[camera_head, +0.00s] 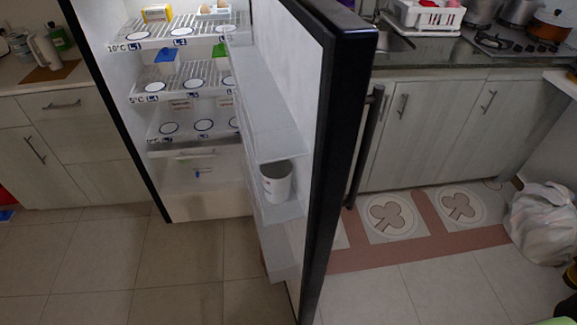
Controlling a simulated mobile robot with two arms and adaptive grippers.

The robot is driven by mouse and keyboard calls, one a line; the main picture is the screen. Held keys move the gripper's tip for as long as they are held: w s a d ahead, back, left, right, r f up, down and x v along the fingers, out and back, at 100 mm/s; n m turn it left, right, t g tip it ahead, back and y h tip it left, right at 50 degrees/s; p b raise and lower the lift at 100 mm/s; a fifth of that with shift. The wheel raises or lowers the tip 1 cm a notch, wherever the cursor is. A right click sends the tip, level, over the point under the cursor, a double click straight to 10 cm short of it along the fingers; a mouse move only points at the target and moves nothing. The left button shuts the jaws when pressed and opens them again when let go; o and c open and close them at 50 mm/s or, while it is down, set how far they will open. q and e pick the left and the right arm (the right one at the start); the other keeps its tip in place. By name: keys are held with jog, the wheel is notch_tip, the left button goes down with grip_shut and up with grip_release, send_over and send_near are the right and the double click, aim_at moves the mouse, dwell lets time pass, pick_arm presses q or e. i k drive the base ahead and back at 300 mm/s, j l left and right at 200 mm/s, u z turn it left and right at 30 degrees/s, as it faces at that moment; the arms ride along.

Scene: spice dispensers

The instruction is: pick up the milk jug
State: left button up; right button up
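An open refrigerator stands in the middle of the head view, with its door (352,95) swung out toward me. A white, round container (277,182) with a small reddish mark sits upright in a lower door shelf. It may be the milk jug, but I cannot tell for certain. Neither of my grippers is in view.
Wire shelves (196,86) with white round spots fill the refrigerator. A counter (450,52) with a sink, dish rack and pots is at right. A white bag (543,222) lies on the floor at far right. The tiled floor (110,265) at front left is clear.

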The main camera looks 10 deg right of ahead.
aim_at(41, 35)
jog(key=i+l+u, duration=0.3)
jog(key=l, duration=0.45)
jog(key=l+u, duration=0.35)
jog(key=l, duration=0.4)
jog(key=l+u, duration=0.3)
jog(key=l, duration=0.5)
jog(key=k+j, duration=0.1)
jog(key=j, duration=0.35)
jog(key=k+j, duration=0.1)
jog(key=j, duration=0.35)
jog(key=k+j, duration=0.1)
jog(key=j, duration=0.75)
jog(key=i+j, duration=0.85)
jog(key=j, duration=0.2)
jog(key=i+j, duration=0.1)
jog(key=i, duration=0.65)
